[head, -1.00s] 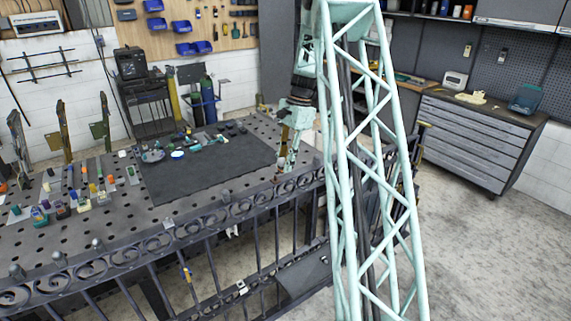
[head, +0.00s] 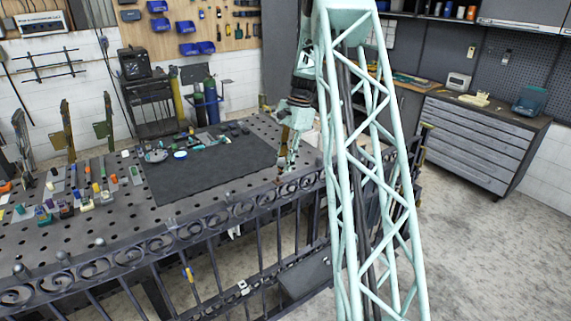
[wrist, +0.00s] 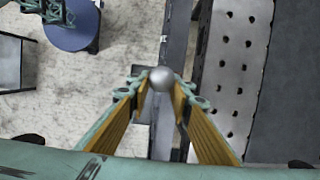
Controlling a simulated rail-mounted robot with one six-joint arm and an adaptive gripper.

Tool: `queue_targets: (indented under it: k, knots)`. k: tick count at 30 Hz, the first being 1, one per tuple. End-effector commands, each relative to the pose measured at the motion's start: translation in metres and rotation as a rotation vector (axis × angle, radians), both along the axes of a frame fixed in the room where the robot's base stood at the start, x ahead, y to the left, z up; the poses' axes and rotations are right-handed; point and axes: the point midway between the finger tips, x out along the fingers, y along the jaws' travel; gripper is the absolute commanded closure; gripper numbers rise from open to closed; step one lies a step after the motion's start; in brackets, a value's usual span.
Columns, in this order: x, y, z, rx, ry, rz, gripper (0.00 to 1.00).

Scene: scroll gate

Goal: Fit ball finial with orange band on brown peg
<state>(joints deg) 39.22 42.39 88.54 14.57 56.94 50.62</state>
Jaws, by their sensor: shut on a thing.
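My gripper (wrist: 161,82) is shut on a smooth grey ball finial (wrist: 161,77), gripped between its fingertips in the wrist view. No orange band shows on the ball from this angle. Below the ball in the wrist view runs the dark top rail of the gate (wrist: 180,45). In the head view my gripper (head: 282,179) points down at the right part of the scrollwork gate (head: 205,213), close over its top rail. The ball is too small to make out there. I cannot pick out the brown peg in either view; the ball and fingers may hide it.
A perforated steel table (head: 150,205) with a dark mat (head: 215,165) lies behind the gate. Coloured small parts (head: 88,204) and upright clamps (head: 67,125) stand at its left. A blue round stool top (wrist: 72,28) shows at the wrist view's upper left. Floor at right is clear.

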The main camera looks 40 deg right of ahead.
Motion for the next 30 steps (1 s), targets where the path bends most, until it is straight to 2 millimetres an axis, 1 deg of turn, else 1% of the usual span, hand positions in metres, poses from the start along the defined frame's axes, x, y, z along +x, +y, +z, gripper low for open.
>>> queue_targets:
  k: [30]
  knots:
    - [0.018, -0.003, -0.004, 0.0, 0.0, 0.0, 0.97]
